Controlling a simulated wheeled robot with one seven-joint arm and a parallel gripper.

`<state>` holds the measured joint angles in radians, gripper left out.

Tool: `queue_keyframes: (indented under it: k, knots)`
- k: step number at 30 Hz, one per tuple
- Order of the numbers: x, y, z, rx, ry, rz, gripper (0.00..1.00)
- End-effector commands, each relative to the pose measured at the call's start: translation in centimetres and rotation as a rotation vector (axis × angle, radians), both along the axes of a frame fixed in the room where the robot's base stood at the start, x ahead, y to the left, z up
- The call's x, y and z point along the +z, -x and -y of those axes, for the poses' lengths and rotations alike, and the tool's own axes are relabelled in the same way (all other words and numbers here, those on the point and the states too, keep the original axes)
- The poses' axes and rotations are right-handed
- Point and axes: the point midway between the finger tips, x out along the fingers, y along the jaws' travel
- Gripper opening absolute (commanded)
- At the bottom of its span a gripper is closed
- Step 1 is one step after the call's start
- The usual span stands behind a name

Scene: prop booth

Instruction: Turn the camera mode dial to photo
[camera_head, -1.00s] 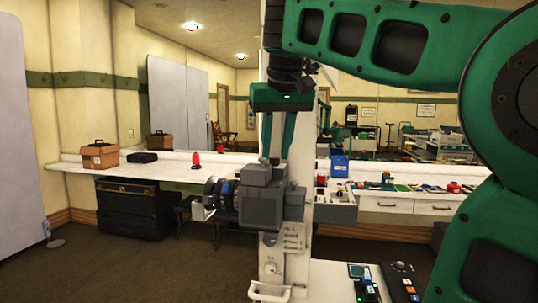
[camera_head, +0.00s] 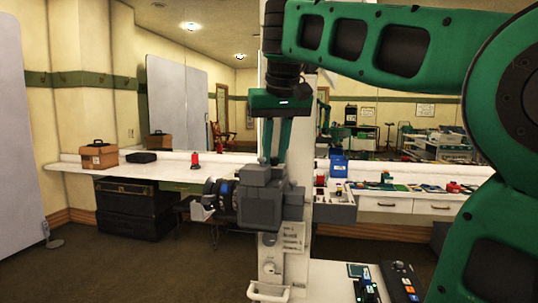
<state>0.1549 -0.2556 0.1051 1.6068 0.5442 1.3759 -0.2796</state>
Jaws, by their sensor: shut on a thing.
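The camera (camera_head: 262,205) is a bulky dark grey body with a round lens (camera_head: 214,194) pointing left. It sits in front of a pale column. My gripper (camera_head: 273,158), with a green hand and grey-green fingers, reaches down from above to the top of the camera. It is shut on a small part there, which appears to be the mode dial. The dial itself is mostly hidden by the fingertips and too small to read, so I cannot tell which mode it points to.
A long white counter (camera_head: 420,195) runs behind, with a blue bin (camera_head: 339,166), a red lamp (camera_head: 194,160) and a brown case (camera_head: 99,155). A grey tray (camera_head: 335,208) sits right of the camera. A control panel (camera_head: 402,281) lies at lower right. Open floor lies left.

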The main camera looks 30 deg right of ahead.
Motion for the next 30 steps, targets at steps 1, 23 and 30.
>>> queue_keyframes:
  k: [1, 23, 30]
  knots:
    - [-0.02, -0.03, -0.11, -0.001, 0.0, -0.001, 0.0]
    - [0.15, -0.2, -0.26, -0.213, 0.001, -0.001, 0.0]
    - [0.26, -0.34, -0.28, -0.29, 0.001, 0.002, 0.0]
